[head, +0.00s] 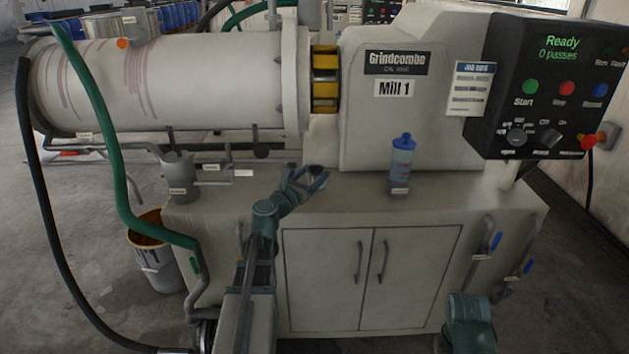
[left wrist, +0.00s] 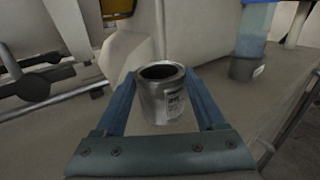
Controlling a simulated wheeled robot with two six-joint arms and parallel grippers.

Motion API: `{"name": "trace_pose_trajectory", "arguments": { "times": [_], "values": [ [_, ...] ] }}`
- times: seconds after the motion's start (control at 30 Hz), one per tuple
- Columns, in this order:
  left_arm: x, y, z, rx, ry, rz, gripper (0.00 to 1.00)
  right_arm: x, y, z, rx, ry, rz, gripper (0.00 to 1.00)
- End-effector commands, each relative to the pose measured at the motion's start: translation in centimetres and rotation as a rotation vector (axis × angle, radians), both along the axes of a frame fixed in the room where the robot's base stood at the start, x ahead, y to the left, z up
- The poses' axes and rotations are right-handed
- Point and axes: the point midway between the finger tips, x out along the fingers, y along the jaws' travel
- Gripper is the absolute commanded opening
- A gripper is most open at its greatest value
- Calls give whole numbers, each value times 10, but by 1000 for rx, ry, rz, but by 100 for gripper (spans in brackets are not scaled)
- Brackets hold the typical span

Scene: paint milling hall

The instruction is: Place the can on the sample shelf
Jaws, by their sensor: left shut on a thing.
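A small grey metal can (left wrist: 164,100) with a pale label and an open, dark top is between the blue fingers of my left gripper (left wrist: 163,92). The gripper is shut on it and the can looks upright. In the head view my left gripper (head: 309,178) is over the top of the mill cabinet, and the can (head: 315,170) shows only as a small dark shape in it. I cannot tell whether the can touches the surface. No sample shelf can be made out. My right gripper is not in view; only part of my right arm shows at the lower right.
A blue-capped bottle (head: 402,160) stands on the cabinet top (head: 350,198) to the right; a grey labelled pot (head: 178,174) is at the left. The mill housing (head: 395,125) rises behind. A control panel (head: 545,88) overhangs at the right. A green hose (head: 103,115) hangs at the left.

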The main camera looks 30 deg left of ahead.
Motion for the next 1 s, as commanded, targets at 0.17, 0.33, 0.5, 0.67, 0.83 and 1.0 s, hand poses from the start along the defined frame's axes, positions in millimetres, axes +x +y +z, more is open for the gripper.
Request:
{"name": "trace_pose_trajectory", "arguments": {
  "times": [0.17,0.33,0.5,0.67,0.83,1.0],
  "values": [
    [11,10,-2,0,0,2,9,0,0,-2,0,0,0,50],
    [13,19,-26,0,0,6,9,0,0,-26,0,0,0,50],
    [9,23,-40,0,0,10,9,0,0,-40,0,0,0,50],
    [9,23,-37,0,0,10,9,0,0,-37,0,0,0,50],
    [9,23,-39,0,0,9,9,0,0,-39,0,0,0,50],
    [9,23,-40,0,0,9,88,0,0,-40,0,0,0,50]
  ]
}}
